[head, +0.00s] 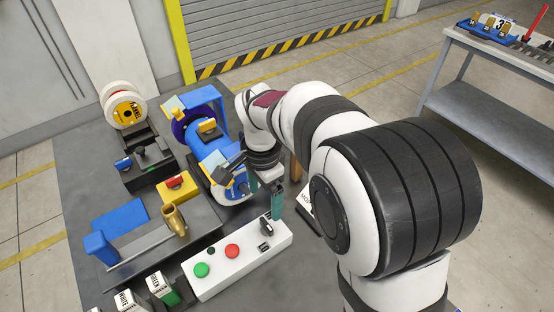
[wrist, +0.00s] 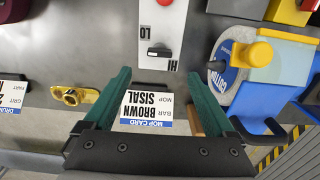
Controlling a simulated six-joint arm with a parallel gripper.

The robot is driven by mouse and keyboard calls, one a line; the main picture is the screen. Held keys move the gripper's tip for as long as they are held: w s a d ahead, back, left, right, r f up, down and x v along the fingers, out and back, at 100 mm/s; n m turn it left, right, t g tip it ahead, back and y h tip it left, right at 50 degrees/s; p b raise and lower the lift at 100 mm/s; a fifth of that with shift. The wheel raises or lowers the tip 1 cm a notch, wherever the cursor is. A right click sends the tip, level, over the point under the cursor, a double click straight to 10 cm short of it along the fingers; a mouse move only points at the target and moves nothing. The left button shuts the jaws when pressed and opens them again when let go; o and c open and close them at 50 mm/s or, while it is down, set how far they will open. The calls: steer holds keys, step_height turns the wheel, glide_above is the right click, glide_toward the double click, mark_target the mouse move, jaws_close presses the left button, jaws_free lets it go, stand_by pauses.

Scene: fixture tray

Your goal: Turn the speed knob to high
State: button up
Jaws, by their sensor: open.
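The white control box (head: 215,272) stands at the front of the bench, with a green button, a red button and the black speed knob (head: 266,226) at its right end. In the wrist view the knob (wrist: 160,50) lies crosswise, a pale mark at its left end, between the upside-down LO and HI labels. I cannot tell its exact setting. My gripper (head: 265,203) has green fingers and is open and empty. In the wrist view the fingertips (wrist: 158,72) are spread on either side below the knob, apart from it.
A blue polishing machine (head: 205,135) stands behind the box. A yellow box (head: 177,188) and a brass fitting (head: 174,222) are to the left. A brown sisal mop card (wrist: 152,112) shows between my fingers. Another table (head: 490,75) stands at the far right.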

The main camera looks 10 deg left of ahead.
mark_target(266, 223)
step_height(266, 223, down, 10)
stand_by(0.3)
steer(key=c, duration=1.4)
